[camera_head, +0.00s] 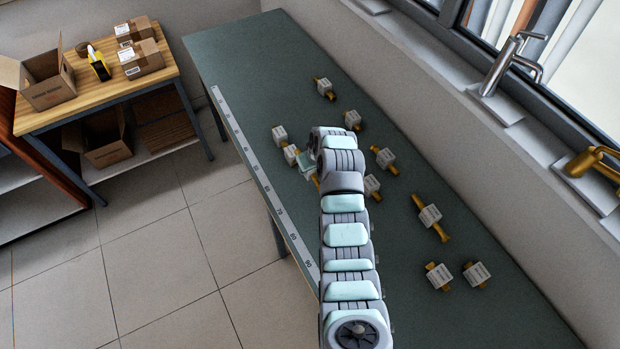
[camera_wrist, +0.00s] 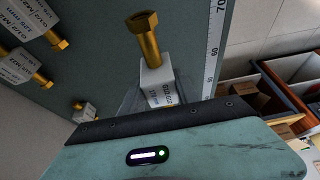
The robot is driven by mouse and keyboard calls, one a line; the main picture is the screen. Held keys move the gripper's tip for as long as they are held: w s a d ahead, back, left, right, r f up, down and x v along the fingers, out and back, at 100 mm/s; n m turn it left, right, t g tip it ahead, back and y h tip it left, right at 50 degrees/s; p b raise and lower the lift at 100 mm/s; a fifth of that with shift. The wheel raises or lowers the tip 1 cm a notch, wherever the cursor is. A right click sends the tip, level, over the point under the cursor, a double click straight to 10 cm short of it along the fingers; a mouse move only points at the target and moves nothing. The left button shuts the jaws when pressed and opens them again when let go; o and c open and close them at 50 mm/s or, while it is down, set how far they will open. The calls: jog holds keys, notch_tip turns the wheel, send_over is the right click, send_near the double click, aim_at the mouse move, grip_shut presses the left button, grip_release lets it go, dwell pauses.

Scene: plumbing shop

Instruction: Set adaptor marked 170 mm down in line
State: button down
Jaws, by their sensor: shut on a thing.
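My gripper (camera_wrist: 156,98) is shut on a brass adaptor (camera_wrist: 147,40) with a white label block. Its hex brass end points away from the gripper in the wrist view. The label is upside down and partly covered by the jaws; I cannot read it surely. In the head view my gripper (camera_head: 306,166) is mostly hidden behind my arm, low over the green bench near the ruler strip. Two labelled adaptors, one farther (camera_head: 280,133) and one nearer (camera_head: 291,154), stand close to the strip beside my gripper. I cannot tell whether the held adaptor touches the bench.
The numbered ruler strip (camera_head: 262,177) runs along the left edge of the green bench (camera_head: 240,60). Several other labelled adaptors, such as one at the far end (camera_head: 325,88) and a long one (camera_head: 430,215), lie to the right. Taps (camera_head: 505,62) stand on the window ledge.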

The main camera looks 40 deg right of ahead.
aim_at(315, 175)
jog(key=shift+f+p, duration=0.3)
jog(key=shift+f, duration=3.95)
jog(key=shift+f, duration=0.2)
jog(key=c, duration=0.9)
grip_release()
jog(key=shift+r, duration=0.15)
jog(key=shift+r, duration=0.3)
jog(key=shift+v, duration=1.3)
jog(key=shift+b+v, duration=0.55)
jog(key=shift+v, duration=3.9)
jog(key=shift+s+f, duration=0.1)
jog(key=shift+s, duration=0.05)
